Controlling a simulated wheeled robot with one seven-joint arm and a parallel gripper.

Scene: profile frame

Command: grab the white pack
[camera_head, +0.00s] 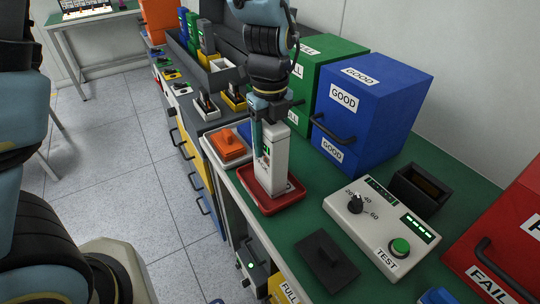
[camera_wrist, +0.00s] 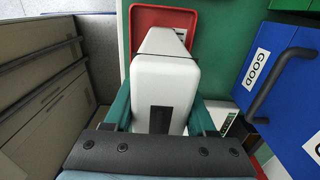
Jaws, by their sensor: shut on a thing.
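The white pack (camera_head: 272,163) stands upright in or just over a red tray (camera_head: 296,199) on the green bench top. My gripper (camera_head: 271,130) is above it, pointing down, with its fingers on the sides of the pack. In the wrist view the white pack (camera_wrist: 162,88) fills the space between the fingers, and the red tray (camera_wrist: 145,15) shows beyond it. My gripper (camera_wrist: 160,122) is shut on the pack. I cannot tell whether the bottom of the pack touches the tray.
A blue GOOD box (camera_head: 390,95) and a green box (camera_head: 325,65) stand behind. A tester (camera_head: 380,222), a black plate (camera_head: 325,260) and a red FAIL box (camera_head: 510,225) lie to the right. An orange pack (camera_head: 229,146) sits in a white tray at left.

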